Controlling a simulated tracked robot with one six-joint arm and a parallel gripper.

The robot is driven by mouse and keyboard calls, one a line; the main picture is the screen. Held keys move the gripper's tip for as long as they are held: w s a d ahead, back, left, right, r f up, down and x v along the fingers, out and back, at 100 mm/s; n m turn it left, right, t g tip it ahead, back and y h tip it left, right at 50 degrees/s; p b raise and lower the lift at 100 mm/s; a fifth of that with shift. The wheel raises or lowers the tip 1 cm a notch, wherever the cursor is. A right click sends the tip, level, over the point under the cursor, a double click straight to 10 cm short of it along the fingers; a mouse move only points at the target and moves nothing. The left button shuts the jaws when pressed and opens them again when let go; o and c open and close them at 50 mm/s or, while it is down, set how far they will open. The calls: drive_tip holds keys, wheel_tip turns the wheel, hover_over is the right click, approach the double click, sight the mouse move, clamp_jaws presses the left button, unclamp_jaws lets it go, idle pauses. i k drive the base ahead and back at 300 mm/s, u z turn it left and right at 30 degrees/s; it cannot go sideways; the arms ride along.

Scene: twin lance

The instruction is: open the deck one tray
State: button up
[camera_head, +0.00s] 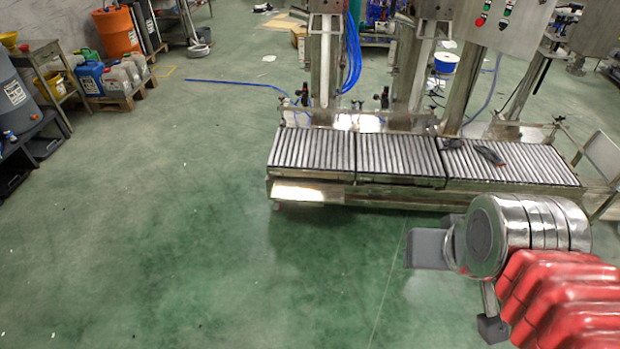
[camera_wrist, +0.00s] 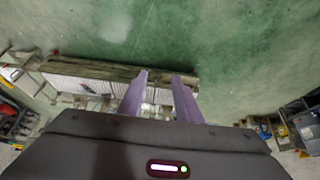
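A long roller deck (camera_head: 400,155) in several sections stands at the centre right in the head view. A bright metal panel (camera_head: 310,192) shows low on the front of its left section; I cannot tell whether it is the deck one tray. My gripper (camera_head: 452,290) is in the lower right, in front of the deck and apart from it. In the wrist view its two fingers (camera_wrist: 160,76) stand apart with nothing between them. The deck also shows upside down beyond the fingers in the wrist view (camera_wrist: 95,72).
A dark object (camera_head: 489,155) lies on the right rollers. Steel columns (camera_head: 323,60) rise behind the deck. A blue hose (camera_head: 235,82) lies on the floor. Containers on a pallet (camera_head: 118,98) and an orange drum (camera_head: 117,32) stand upper left. The green floor (camera_head: 180,240) at left is clear.

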sight(311, 192)
drive_tip(key=u, duration=0.55)
drive_tip(key=i, duration=0.75)
drive_tip(key=u, duration=0.95)
drive_tip(key=i, duration=1.8)
drive_tip(key=z, duration=0.8)
drive_tip(key=i, duration=0.6)
drive_tip(key=z, duration=0.25)
